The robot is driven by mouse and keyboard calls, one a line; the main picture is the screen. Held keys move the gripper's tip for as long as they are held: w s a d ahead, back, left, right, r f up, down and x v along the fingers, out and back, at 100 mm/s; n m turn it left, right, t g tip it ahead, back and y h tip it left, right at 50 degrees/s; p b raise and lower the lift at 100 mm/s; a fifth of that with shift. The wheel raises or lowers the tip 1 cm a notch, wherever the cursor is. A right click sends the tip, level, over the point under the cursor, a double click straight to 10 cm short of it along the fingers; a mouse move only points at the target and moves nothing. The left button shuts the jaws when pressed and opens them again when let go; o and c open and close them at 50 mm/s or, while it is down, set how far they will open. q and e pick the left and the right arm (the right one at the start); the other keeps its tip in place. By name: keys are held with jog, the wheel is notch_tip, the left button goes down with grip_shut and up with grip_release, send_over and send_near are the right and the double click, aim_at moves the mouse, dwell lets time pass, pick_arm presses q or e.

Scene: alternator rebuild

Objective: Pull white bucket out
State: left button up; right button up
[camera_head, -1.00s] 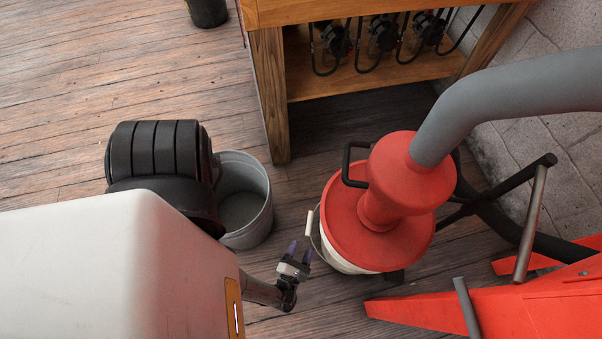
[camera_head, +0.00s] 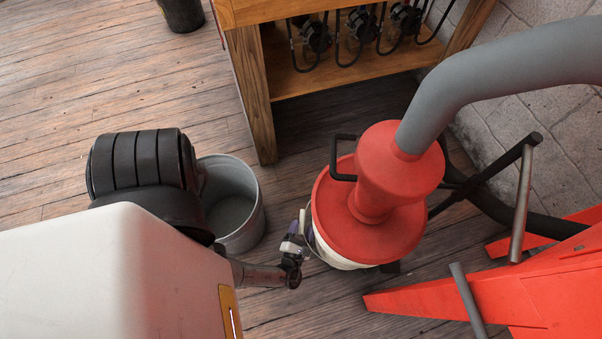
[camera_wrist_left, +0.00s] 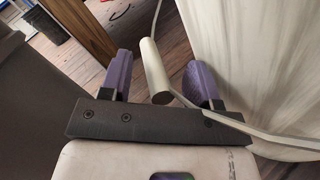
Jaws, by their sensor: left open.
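The white bucket (camera_head: 338,258) stands on the wooden floor under a red cyclone lid (camera_head: 368,225) with a grey hose on top. In the left wrist view the bucket's white wall (camera_wrist_left: 265,60) fills the right side. Its wire bail has a white handle grip (camera_wrist_left: 155,70). My left gripper (camera_head: 300,226) is at the bucket's left side. In the left wrist view its two purple fingers (camera_wrist_left: 160,80) are open, with the handle grip between them. I cannot tell whether a finger touches the grip. My right gripper is not in view.
A grey metal bucket (camera_head: 240,222) stands left of my left gripper. A wooden workbench (camera_head: 258,100) is behind. The thick grey hose (camera_head: 470,80) runs to the upper right. Red machine legs (camera_head: 450,302) and dark bars are on the right. Open floor lies to the upper left.

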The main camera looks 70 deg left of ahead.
pick_arm(q)
grip_shut()
dwell(0.5)
dwell(0.9)
